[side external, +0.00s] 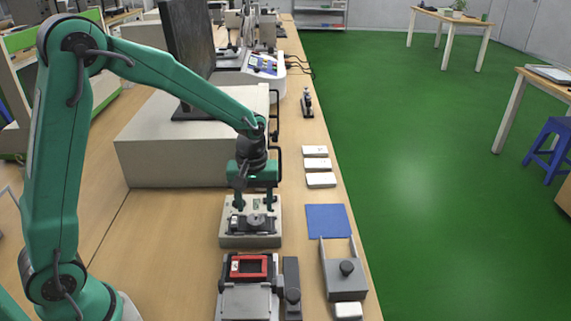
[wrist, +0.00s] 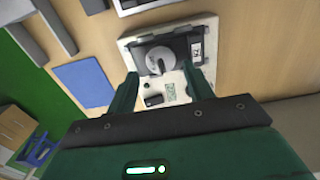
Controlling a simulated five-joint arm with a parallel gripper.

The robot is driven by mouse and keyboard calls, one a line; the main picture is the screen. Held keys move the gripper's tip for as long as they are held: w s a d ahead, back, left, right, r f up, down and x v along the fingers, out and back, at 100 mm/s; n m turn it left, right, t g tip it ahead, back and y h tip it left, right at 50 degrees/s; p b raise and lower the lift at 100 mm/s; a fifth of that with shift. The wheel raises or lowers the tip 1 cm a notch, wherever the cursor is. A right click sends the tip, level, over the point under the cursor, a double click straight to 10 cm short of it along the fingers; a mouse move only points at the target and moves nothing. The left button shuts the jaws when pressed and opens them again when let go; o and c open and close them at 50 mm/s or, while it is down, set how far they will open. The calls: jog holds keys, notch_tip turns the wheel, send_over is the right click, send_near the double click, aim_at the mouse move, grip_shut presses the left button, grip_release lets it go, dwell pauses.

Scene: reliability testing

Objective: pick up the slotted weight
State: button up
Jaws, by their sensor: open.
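The slotted weight (wrist: 157,58) is a grey disc with a dark slot, lying on a black fixture (wrist: 182,47) on a pale base plate. In the side external view the weight (side external: 257,218) shows as a small grey disc on top of the fixture. My gripper (side external: 254,203) is above the fixture, pointing down, with its fingers apart. In the wrist view my gripper (wrist: 160,74) has one green finger on each side, with the weight just beyond the gap between the tips. Nothing is held, and the weight is not visibly touched.
A blue mat (side external: 326,221) and a grey holder with a black knob (side external: 344,283) lie to the right. A device with a red frame (side external: 248,266) stands in front. White boxes (side external: 316,164) line the table edge. A large beige cabinet (side external: 165,150) stands behind.

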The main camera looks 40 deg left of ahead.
jog(key=shift+f, duration=2.1)
jog(key=c, duration=0.9)
jog(key=shift+r, duration=0.15)
jog(key=shift+r, duration=0.55)
jog(key=r, duration=0.3)
jog(key=shift+s+d+r, duration=0.1)
jog(key=shift+s+d, duration=0.1)
jog(key=shift+d, duration=0.1)
jog(key=s+d+r, duration=0.2)
jog(key=d, duration=0.1)
jog(key=s+d+r, duration=0.2)
jog(key=d, duration=0.1)
jog(key=s+d+r, duration=0.2)
jog(key=d, duration=0.1)
jog(key=shift+d+r, duration=0.1)
jog(key=shift+r, duration=0.15)
